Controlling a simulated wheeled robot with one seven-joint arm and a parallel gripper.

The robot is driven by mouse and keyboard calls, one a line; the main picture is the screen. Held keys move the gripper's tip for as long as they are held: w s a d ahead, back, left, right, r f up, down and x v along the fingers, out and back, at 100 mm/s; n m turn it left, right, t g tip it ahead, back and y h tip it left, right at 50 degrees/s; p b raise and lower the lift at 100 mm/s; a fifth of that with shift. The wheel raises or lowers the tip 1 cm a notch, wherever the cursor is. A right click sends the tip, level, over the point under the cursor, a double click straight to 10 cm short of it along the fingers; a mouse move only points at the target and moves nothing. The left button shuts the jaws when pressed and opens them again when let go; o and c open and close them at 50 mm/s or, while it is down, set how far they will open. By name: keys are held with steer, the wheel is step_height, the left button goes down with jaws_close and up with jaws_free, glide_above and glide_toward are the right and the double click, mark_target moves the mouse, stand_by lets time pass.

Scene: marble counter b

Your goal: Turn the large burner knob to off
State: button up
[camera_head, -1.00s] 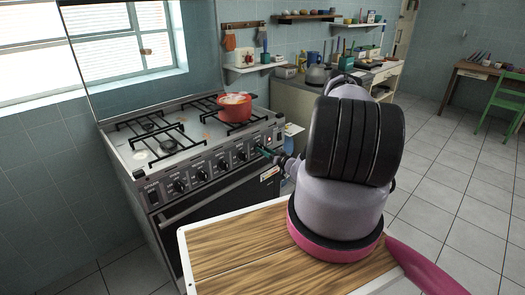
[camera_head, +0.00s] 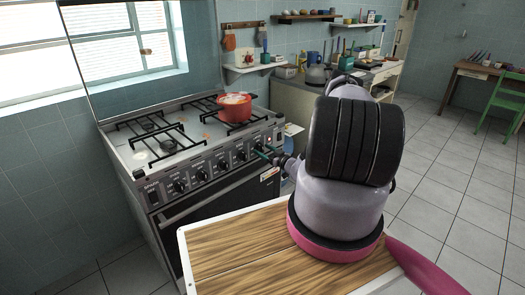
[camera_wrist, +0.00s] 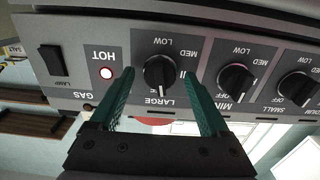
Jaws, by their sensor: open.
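The large burner knob (camera_wrist: 158,73) is black and round, above the label LARGE in the upside-down wrist view. Its surroundings are marked LOW and MED; its exact setting is hard to read. My gripper (camera_wrist: 157,67) has its two teal fingers apart, one on each side of this knob. Whether they touch it cannot be told.
Neighbouring knobs (camera_wrist: 235,80) sit close beside one finger. A red pot (camera_head: 235,108) stands on the stove top (camera_head: 175,150). A wooden-topped surface (camera_head: 235,245) is in the foreground.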

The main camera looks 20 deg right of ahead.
steer(key=shift+n, duration=0.7)
steer(key=v, duration=0.7)
